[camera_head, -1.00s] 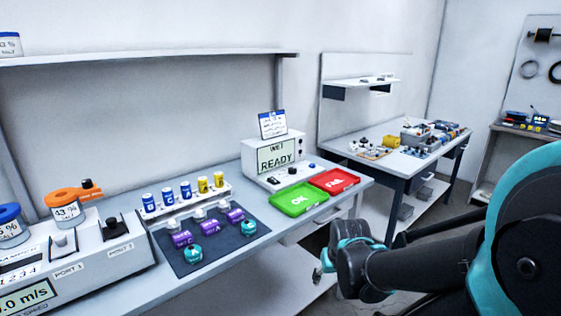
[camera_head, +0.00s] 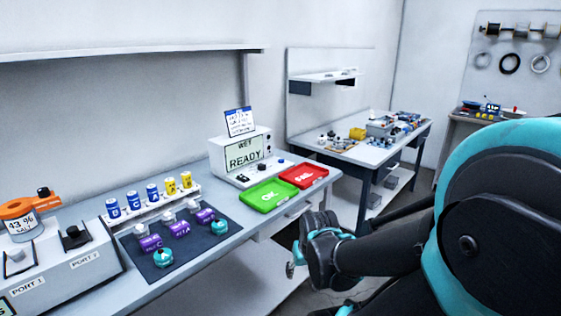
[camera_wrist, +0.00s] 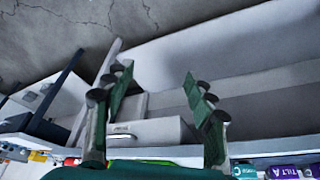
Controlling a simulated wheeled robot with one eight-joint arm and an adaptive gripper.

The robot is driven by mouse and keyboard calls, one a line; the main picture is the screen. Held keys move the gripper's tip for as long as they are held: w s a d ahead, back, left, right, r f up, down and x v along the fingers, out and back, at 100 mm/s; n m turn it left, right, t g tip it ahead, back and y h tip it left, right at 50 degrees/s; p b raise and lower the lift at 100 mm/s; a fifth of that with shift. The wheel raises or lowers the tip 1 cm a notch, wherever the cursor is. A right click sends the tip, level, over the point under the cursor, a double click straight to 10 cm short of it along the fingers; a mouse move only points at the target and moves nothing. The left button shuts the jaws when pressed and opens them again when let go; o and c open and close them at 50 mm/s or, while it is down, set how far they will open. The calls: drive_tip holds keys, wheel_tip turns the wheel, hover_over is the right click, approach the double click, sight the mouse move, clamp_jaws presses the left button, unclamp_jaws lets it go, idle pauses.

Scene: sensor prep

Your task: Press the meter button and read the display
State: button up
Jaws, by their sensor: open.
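The meter (camera_head: 240,157) is a white box at the back of the bench in the head view. Its display (camera_head: 244,153) reads "READY", with "WET" printed above. Small dark knobs and a blue button-like spot (camera_head: 281,161) sit along its lower front; I cannot tell which is the meter button. A label card (camera_head: 239,122) stands on top. My gripper (camera_wrist: 158,82) is open and empty in the wrist view, its two green fingers spread apart. In the head view my arm is at the right, in front of the bench and away from the meter.
A green OK tray (camera_head: 265,197) and red FAIL tray (camera_head: 303,176) lie before the meter. A dark mat (camera_head: 190,255) holds purple and teal sensors; a rack of blue and yellow bottles stands behind. A cluttered second table (camera_head: 345,152) stands farther back.

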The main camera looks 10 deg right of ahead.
clamp_jaws()
idle(0.4)
idle(1.2)
